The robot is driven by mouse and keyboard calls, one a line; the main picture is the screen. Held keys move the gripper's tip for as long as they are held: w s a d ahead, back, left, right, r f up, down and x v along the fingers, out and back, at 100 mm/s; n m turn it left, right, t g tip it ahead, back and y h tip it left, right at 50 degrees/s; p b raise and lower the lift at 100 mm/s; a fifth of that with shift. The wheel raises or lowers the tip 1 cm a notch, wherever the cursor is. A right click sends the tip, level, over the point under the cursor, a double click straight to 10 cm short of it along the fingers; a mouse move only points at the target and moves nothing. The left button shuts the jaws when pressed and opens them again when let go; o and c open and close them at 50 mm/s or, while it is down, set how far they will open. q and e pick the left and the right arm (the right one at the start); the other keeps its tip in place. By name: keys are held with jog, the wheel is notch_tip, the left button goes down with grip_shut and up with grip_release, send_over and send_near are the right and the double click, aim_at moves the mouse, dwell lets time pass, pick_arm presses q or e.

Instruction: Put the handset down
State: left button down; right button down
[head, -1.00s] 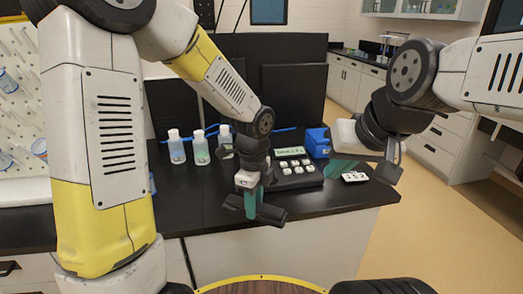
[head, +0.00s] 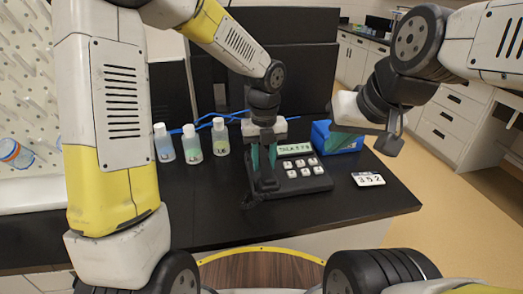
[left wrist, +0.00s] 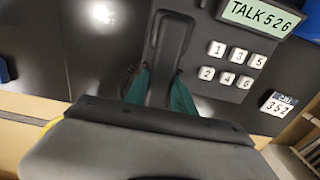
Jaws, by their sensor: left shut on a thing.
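The dark handset (left wrist: 168,62) is held between the teal fingers of my left gripper (head: 263,158), which is shut on it. In the head view the handset (head: 264,182) points toward me, at the left side of the phone base (head: 318,184). The base has white numbered keys and a green display reading TALK 5 2 6 (head: 295,149); it also shows in the left wrist view (left wrist: 232,92). I cannot tell whether the handset touches the base.
A blue box (head: 322,134) stands behind my right gripper. A tag reading 352 (head: 368,179) lies right of the base. Several bottles (head: 192,144) stand at the left, with a blue cable (head: 209,120) behind. The black counter (head: 215,205) is clear in front.

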aim_at(261, 149)
pick_arm(q)
jog(key=w, duration=0.5)
jog(key=shift+w+a+f, duration=0.25)
jog(key=shift+w+a, duration=0.05)
jog(key=shift+a, duration=0.05)
jog(key=shift+w+f, duration=0.15)
jog(key=shift+f, duration=1.65)
jog(key=c, duration=1.1)
grip_release()
jog(key=shift+f, duration=0.1)
jog(key=shift+o, duration=0.2)
